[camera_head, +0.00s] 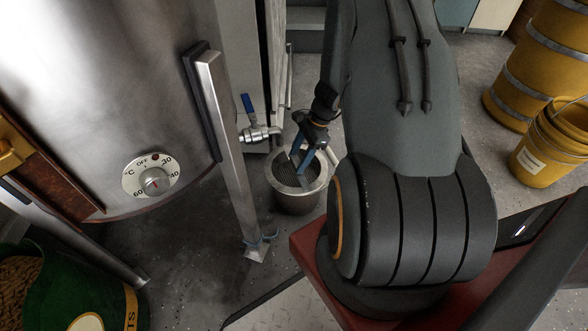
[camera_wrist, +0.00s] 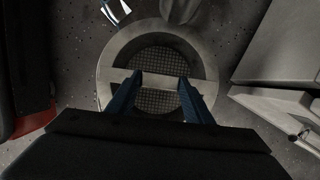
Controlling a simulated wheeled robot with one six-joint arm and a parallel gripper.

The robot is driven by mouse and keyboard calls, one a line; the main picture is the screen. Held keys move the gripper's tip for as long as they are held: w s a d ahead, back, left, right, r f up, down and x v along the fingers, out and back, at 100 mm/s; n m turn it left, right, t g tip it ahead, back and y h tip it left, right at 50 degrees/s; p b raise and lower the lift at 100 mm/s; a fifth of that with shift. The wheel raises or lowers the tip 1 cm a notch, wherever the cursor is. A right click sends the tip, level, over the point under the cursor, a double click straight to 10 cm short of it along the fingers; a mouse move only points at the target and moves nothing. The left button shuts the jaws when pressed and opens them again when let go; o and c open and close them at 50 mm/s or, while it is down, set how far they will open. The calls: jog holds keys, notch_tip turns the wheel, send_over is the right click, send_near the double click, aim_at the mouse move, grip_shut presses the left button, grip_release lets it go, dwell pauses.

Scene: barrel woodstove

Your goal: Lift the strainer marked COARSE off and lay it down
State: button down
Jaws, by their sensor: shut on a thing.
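The strainer has a dark mesh face (camera_wrist: 165,62) and a pale flat bar (camera_wrist: 160,82) across it in the wrist view. It also shows inside the rim of a round metal vessel (camera_head: 296,186) on the floor in the head view. My gripper (camera_wrist: 160,84) reaches down over it with its blue fingers at the bar, shut on the strainer. In the head view my gripper (camera_head: 308,148) is at the vessel's mouth. I cannot read any marking. I cannot tell whether the strainer is seated or slightly raised.
A steel tank (camera_head: 100,80) with a dial stands at left, its leg (camera_head: 232,160) close to the vessel. A tap (camera_head: 258,134) with a blue lever is just behind. Some grey floor is clear.

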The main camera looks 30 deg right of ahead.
jog(key=shift+r, duration=0.15)
jog(key=shift+r+p, duration=0.35)
jog(key=shift+p, duration=0.1)
jog(key=shift+r+p, duration=0.6)
jog(key=shift+r, duration=0.05)
jog(key=shift+r+p, duration=2.1)
jog(key=shift+r, duration=0.25)
